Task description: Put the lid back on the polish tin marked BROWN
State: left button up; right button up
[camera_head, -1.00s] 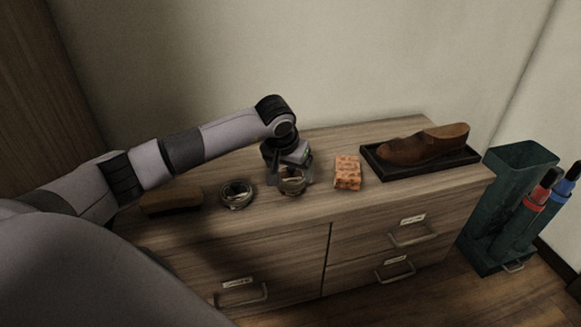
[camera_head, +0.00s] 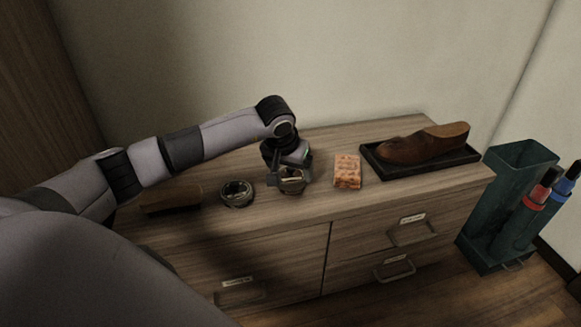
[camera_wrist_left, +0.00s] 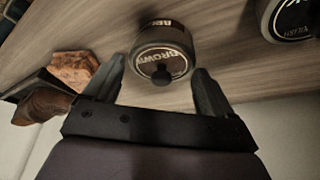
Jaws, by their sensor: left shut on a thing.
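A round dark tin (camera_wrist_left: 160,38) with a pale label on its side stands on the dresser top in the left wrist view. A round lid (camera_wrist_left: 145,68) marked BROWN, with a dark knob in its middle, shows at its near face. The fingers also show in the left wrist view (camera_wrist_left: 160,68). The lid appears over the tin, but whether it is fully seated I cannot tell. My right gripper is not in view.
A second round tin (camera_head: 237,193) stands just left of my gripper. A dark brush-like block (camera_head: 172,199) lies further left. An orange sponge-like block (camera_head: 347,171) and a brown shoe (camera_head: 425,146) on a black tray (camera_head: 376,166) are to the right.

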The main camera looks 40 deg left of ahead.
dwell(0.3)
pick_arm(q)
jog(key=o, duration=0.8)
jog(key=shift+r, duration=0.1)
jog(key=shift+r+p, duration=2.8)
jog(key=shift+r, duration=0.65)
grip_shut()
jog(key=shift+f, duration=0.25)
